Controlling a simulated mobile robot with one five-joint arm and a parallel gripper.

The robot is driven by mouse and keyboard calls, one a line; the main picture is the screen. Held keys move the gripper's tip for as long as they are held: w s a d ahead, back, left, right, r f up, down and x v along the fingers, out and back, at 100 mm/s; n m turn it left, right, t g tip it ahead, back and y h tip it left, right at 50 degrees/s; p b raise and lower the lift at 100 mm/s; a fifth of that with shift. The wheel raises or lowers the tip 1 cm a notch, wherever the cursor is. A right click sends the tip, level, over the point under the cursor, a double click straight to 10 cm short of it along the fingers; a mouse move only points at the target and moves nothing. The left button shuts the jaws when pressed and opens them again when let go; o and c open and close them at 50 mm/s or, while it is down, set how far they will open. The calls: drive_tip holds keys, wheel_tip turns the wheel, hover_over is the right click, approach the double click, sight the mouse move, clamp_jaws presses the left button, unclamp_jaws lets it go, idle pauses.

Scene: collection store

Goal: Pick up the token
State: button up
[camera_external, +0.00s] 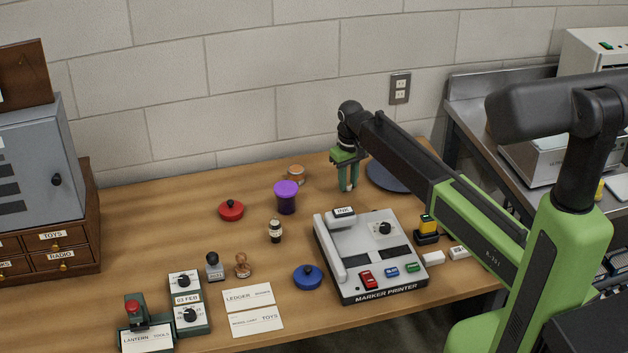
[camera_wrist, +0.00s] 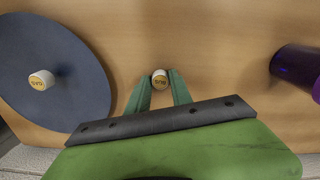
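My gripper (camera_wrist: 160,82) points down at the table with a gap between the fingers and looks open. I cannot tell whether either finger touches the token. In the external view my gripper (camera_external: 347,184) is at the back of the table, left of the blue-grey disc; the token does not show there. A second similar token (camera_wrist: 41,80) sits on the disc (camera_wrist: 70,55) in the wrist view.
A red-lidded pot (camera_external: 231,210) is farther left. The wall is close behind.

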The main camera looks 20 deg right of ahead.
sight(349, 184)
clamp_jaws()
drive_tip(key=shift+r+p, duration=0.4)
wheel_tip(349, 184, up, 4)
drive_tip(key=p, duration=0.3)
drive_tip(key=shift+f+p, duration=0.15)
drive_tip(key=shift+p, duration=0.25)
drive_tip(key=s+d+r+p, duration=0.3)
drive_tip(key=d+r+p, duration=0.3)
drive_tip(key=d, duration=0.5)
drive_tip(key=shift+s+r, duration=0.25)
